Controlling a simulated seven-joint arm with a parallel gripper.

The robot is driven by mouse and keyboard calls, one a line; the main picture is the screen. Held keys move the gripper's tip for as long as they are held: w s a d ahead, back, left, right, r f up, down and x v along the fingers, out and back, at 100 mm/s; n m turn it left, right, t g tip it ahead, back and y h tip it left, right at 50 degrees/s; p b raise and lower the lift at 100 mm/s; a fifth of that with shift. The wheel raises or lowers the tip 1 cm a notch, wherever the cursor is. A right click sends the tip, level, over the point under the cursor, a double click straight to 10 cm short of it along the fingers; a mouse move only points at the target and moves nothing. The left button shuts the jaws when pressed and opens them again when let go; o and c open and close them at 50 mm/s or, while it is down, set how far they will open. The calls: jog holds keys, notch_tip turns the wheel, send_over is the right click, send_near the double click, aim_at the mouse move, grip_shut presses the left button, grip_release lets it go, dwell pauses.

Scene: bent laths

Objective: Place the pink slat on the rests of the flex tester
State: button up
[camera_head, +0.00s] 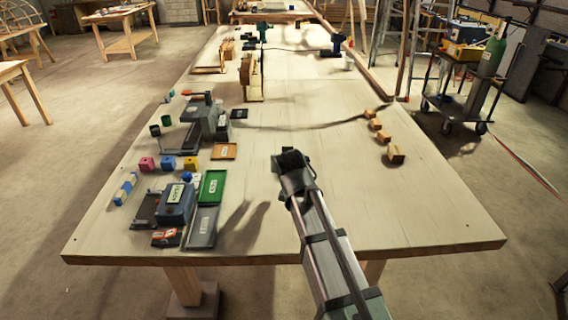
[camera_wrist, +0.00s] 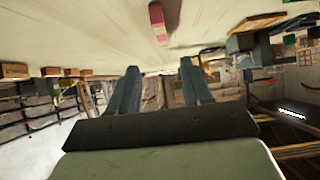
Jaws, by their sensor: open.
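A pink slat (camera_wrist: 157,22) lies on the pale tabletop in the wrist view, at the top middle, with its shadow beside it. I do not make it out in the head view, where my arm covers part of the table. My gripper (camera_wrist: 160,75) is open and empty, its two fingers apart; the slat shows beyond the gap between them. In the head view my gripper (camera_head: 290,160) is over the middle of the table. A blue-grey device (camera_head: 175,203) and a grey device (camera_head: 204,121) stand at the left; I cannot tell which is the flex tester.
A green tray (camera_head: 212,187), a grey tray (camera_head: 202,228) and a tan tray (camera_head: 223,151) lie by the devices. A pink block (camera_head: 147,163) and other small coloured blocks are at the left. Wooden blocks (camera_head: 396,155) form a row at the right. The right front is clear.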

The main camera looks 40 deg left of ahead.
jog(key=x, duration=1.2)
jog(key=shift+a+f, duration=0.25)
jog(key=shift+f, duration=0.05)
jog(key=shift+c, duration=0.3)
grip_shut()
